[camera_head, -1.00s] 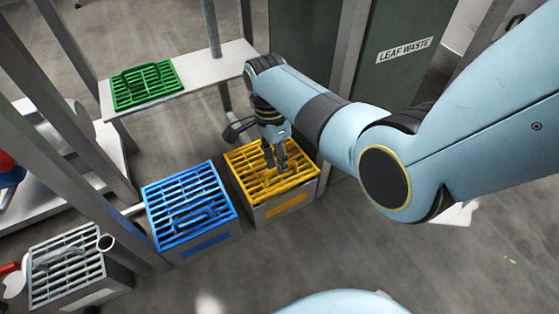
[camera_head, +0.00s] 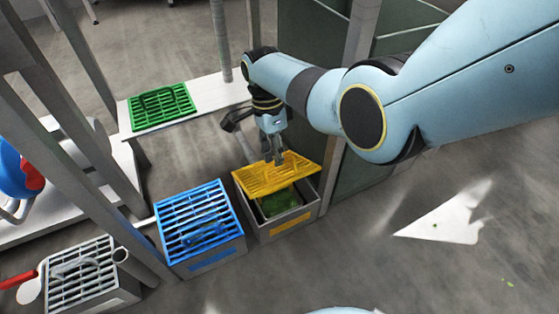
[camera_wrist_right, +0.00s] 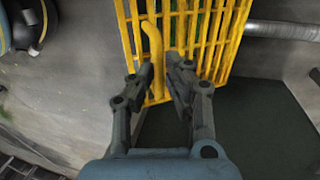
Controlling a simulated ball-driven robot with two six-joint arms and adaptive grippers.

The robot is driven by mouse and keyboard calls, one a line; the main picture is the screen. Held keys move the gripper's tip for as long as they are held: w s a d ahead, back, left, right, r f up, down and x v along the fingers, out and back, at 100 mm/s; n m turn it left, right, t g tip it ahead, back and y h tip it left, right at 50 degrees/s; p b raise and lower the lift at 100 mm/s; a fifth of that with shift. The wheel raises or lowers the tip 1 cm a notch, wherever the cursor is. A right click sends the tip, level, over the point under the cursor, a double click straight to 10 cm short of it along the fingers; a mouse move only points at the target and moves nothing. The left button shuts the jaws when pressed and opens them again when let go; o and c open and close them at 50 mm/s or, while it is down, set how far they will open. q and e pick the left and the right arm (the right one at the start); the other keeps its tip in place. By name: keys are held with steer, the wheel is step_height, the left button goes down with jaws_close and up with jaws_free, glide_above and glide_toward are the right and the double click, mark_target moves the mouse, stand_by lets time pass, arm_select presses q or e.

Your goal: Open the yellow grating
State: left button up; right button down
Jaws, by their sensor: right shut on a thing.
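The yellow grating (camera_head: 275,176) is raised and tilted above the grey bin with the yellow label (camera_head: 291,224). The bin's front is uncovered and green leafy stuff (camera_head: 280,203) shows inside. My right gripper (camera_head: 274,160) is shut on the grating's handle and holds the grating up. In the right wrist view the gripper (camera_wrist_right: 160,75) is at the yellow handle (camera_wrist_right: 153,50), with the bars of the grating behind it. My left gripper is not in view.
A bin with a blue grating (camera_head: 196,220) stands to the left, and one with a grey grating (camera_head: 80,268) further left. A green grating (camera_head: 161,106) lies on a white shelf (camera_head: 209,95). A grey post stands right of the yellow bin.

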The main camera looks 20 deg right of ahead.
steer(key=shift+w+r+t, duration=0.2)
steer(key=shift+w+t, duration=0.1)
steer(key=shift+w, duration=0.75)
steer(key=c, duration=1.6)
jaws_free()
steer(key=shift+f, duration=0.1)
steer(key=shift+o, duration=1.1)
steer(key=shift+w+f, duration=0.1)
steer(key=shift+f, duration=0.15)
steer(key=shift+r, duration=0.1)
